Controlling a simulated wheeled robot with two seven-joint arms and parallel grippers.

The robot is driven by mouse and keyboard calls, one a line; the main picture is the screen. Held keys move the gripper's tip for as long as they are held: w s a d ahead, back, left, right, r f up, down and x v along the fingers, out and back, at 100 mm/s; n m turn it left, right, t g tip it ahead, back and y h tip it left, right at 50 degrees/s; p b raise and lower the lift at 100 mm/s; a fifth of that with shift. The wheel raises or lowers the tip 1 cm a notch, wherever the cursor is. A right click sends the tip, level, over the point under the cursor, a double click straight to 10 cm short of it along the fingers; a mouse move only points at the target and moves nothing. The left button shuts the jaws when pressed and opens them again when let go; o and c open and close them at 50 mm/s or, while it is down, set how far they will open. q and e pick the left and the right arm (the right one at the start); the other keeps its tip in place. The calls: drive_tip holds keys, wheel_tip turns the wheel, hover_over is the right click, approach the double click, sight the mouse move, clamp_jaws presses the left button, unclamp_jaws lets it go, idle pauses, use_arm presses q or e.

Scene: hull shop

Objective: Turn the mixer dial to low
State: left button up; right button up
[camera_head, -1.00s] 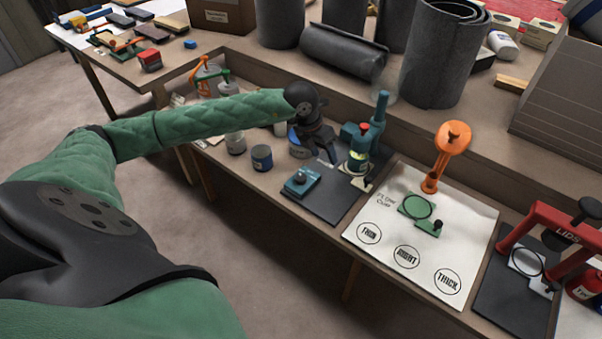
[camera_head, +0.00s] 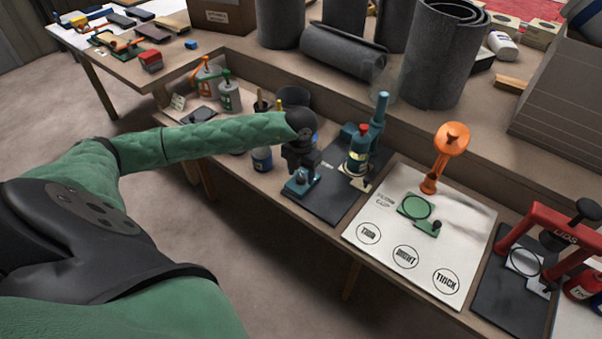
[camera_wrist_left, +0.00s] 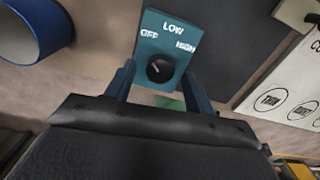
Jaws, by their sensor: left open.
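The mixer's teal control box (camera_head: 296,189) sits on the dark mat (camera_head: 338,202), mostly covered by my left gripper in the head view. In the left wrist view the control box (camera_wrist_left: 166,35) shows OFF, LOW and HIGH labels and a round black dial (camera_wrist_left: 160,68). A light mark on the dial looks turned toward the upper left, near OFF. My left gripper (camera_head: 300,180) points down over the box. In the left wrist view its fingers (camera_wrist_left: 160,88) are open, one on each side of the dial, apart from it. The teal mixer (camera_head: 359,150) stands behind to the right with a can in it.
A red press (camera_head: 550,240) is at far right.

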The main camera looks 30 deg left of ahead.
use_arm(q)
drive_tip(key=shift+f, duration=0.5)
use_arm(e)
drive_tip(key=shift+r, duration=0.3)
